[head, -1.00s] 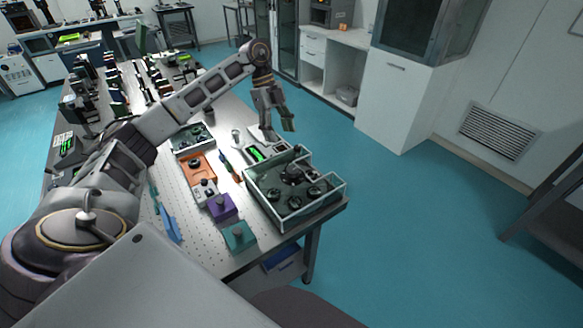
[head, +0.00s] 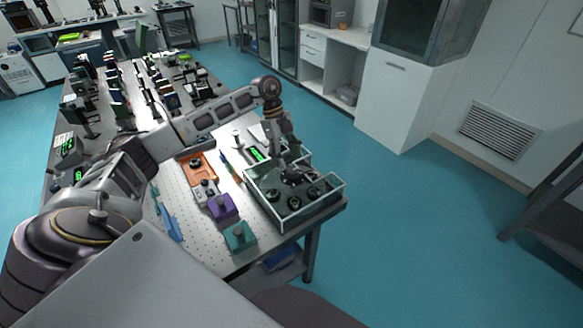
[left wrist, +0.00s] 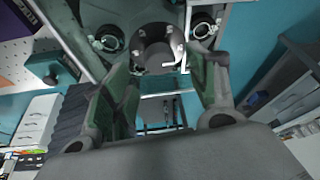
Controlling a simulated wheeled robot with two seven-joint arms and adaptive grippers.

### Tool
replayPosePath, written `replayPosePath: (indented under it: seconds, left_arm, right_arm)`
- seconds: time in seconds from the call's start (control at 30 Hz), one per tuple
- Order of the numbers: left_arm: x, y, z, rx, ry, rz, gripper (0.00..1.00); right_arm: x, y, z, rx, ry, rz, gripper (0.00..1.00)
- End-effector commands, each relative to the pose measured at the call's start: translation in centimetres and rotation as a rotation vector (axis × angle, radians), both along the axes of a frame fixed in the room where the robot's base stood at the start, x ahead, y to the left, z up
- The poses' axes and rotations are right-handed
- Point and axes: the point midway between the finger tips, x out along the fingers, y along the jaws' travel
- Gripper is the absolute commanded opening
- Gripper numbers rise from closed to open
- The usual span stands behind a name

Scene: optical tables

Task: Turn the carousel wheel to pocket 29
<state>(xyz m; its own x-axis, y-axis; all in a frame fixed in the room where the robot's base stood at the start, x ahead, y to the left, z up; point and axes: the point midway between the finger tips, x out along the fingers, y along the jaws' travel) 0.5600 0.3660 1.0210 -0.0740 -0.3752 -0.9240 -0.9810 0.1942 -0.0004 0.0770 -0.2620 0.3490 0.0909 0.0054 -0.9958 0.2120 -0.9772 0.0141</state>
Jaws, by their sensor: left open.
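An open box with clear walls (head: 318,208) stands at the near right corner of the optical table. Inside it are a raised dark hub (head: 292,176) and several dark round parts (head: 294,202); I cannot make out pocket numbers. My left gripper (head: 290,156) is just above the box's far part, pointing down, close to the hub. In the left wrist view the open, empty fingers (left wrist: 165,85) stand either side of a dark round wheel-like part (left wrist: 158,45) with small pegs, seemingly the carousel wheel. Contact cannot be told. My right gripper is out of view.
Left of the box are a purple block (head: 222,208), a teal block (head: 239,237) and an orange tray (head: 197,168). A device with a green display (head: 257,154) sits behind the box. Optics crowd the table's far part.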

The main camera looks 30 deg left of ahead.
Motion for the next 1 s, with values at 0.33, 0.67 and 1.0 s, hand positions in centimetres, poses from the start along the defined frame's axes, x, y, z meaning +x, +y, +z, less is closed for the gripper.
replayPosePath:
  seconds: [0.33, 0.67, 1.0]
  left_arm:
    - [-0.3, -1.5, -3.7, 0.0, 0.002, -0.001, 0.58]
    - [-0.4, -1.9, -4.6, 0.0, 0.0, 0.0, 0.58]
    - [-0.4, -1.9, -4.5, 0.0, 0.001, 0.0, 0.35]
  right_arm:
    - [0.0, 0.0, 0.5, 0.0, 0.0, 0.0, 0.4]
    - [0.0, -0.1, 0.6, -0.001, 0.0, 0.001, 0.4]
    - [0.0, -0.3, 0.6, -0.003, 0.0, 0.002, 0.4]
